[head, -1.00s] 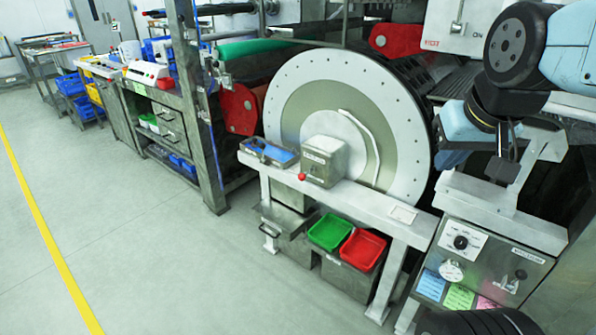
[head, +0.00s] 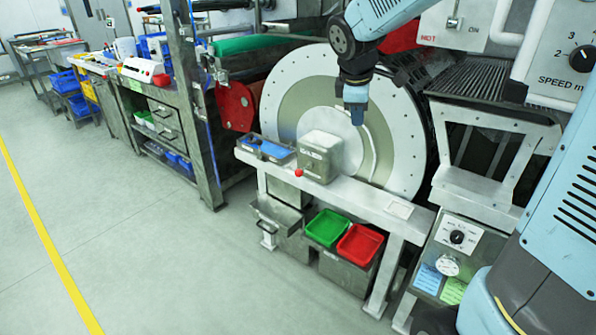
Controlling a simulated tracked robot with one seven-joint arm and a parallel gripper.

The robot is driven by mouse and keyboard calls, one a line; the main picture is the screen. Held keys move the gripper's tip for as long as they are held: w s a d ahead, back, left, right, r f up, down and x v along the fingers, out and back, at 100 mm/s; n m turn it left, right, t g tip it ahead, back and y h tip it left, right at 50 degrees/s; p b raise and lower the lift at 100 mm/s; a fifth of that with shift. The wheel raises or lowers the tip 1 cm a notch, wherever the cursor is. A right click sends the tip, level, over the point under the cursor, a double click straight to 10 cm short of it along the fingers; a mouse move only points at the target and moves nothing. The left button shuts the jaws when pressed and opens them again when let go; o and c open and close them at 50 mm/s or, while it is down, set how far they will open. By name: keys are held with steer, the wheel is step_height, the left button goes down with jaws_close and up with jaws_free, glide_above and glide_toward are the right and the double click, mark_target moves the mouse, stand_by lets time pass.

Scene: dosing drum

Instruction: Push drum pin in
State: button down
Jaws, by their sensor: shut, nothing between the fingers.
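A small red knob (head: 299,173), which looks like the pin's end, sticks out at the lower left front of a grey metal box (head: 320,157) on the white bench. The large white and grey-green drum (head: 290,102) stands upright behind the bench. My gripper (head: 357,118) points down in front of the drum's face, above and to the right of the box. It is shut and empty, apart from the knob. How far the pin sits in cannot be told.
A tray with blue lining (head: 265,149) lies left of the box. A green bin (head: 328,228) and a red bin (head: 360,245) sit below the bench. A white frame (head: 480,195) stands to the right. The bench top right of the box is mostly clear.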

mark_target(300, 172)
steer(key=w+a+f+n, duration=0.7)
steer(key=w+a+f, duration=0.1)
steer(key=a+f, duration=0.1)
steer(key=w+a+f+n+g, duration=0.1)
steer(key=w+a+f+n, duration=0.7)
steer(key=f, duration=0.4)
steer(key=shift+w+a+f+n+y, duration=0.2)
steer(key=shift+a+f+n+y, duration=0.1)
steer(key=shift+a, duration=0.35)
steer(key=w+d+f, duration=0.3)
steer(key=w+f, duration=0.3)
steer(key=f, duration=0.4)
steer(key=shift+f, duration=0.15)
steer(key=shift+w+d, duration=0.15)
steer(key=shift+w, duration=0.05)
